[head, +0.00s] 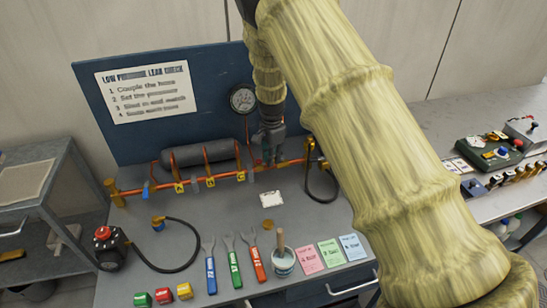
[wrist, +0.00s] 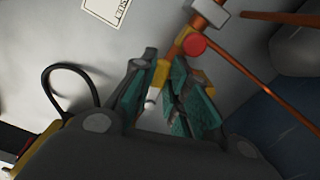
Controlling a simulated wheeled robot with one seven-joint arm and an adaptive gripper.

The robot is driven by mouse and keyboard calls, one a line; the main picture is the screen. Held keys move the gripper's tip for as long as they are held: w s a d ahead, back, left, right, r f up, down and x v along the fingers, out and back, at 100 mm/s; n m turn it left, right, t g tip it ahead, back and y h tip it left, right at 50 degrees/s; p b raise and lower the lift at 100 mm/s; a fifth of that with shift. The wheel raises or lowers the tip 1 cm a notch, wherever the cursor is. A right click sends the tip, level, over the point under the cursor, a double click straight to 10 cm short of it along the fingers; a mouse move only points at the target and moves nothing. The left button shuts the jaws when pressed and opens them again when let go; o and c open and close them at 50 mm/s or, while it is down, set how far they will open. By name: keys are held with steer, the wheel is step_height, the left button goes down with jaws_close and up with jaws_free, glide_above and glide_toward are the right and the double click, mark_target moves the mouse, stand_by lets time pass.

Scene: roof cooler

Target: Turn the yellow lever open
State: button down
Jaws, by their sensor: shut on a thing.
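My gripper (head: 268,157) reaches down to the right part of the copper pipe run in the head view. In the wrist view its two teal-padded fingers (wrist: 164,88) are closed on a yellow piece, which I take to be the yellow lever (wrist: 160,73). Only part of the lever shows between the fingertips. A red round cap (wrist: 194,44) and a copper pipe (wrist: 246,68) lie just beyond the fingers. In the head view my gripper hides the lever, so its angle cannot be told.
A grey cylinder (head: 200,155) and a gauge (head: 242,99) stand behind the pipes. A black hose (head: 323,184) loops close to the right of my gripper. A white card (head: 272,199), three coloured-handled tools and a brush pot (head: 283,263) lie in front on the bench.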

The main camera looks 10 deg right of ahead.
steer(key=shift+w+a+r+m, duration=0.15)
steer(key=shift+w+m, duration=0.35)
steer(key=shift+m, duration=0.3)
steer(key=c, duration=1.4)
jaws_free()
steer(key=shift+c, duration=0.2)
steer(key=shift+o, duration=0.3)
step_height(320, 180, up, 12)
